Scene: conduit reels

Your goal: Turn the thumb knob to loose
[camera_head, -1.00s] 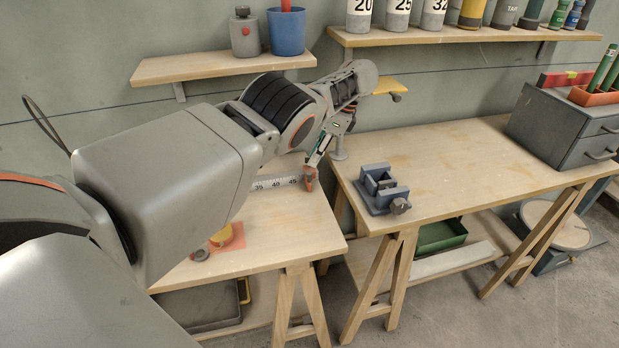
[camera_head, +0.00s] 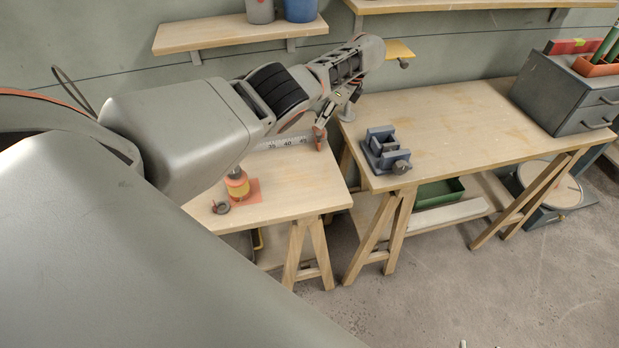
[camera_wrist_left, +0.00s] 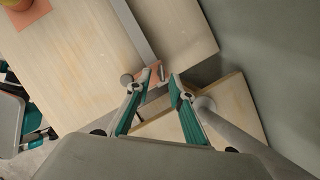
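The measuring rule (camera_head: 285,143) lies along the back of the left bench, with an orange stop (camera_head: 320,138) at its right end. The stop also shows in the left wrist view (camera_wrist_left: 152,79). A round grey thumb knob (camera_wrist_left: 127,79) sticks out at the stop's left side there. My left gripper (camera_head: 334,118) is above the stop. In the left wrist view its teal fingers (camera_wrist_left: 157,83) are apart, one tip close to the stop and knob, the other to the right. I cannot tell whether that tip touches. Small light pieces at the head view's bottom edge may be my right gripper.
A yellow-and-orange spool (camera_head: 237,186) and a small grey ring (camera_head: 221,207) are on the left bench's front. The right bench (camera_head: 450,125) carries a blue-grey vise-like fixture (camera_head: 386,152) and a drawer cabinet (camera_head: 565,95).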

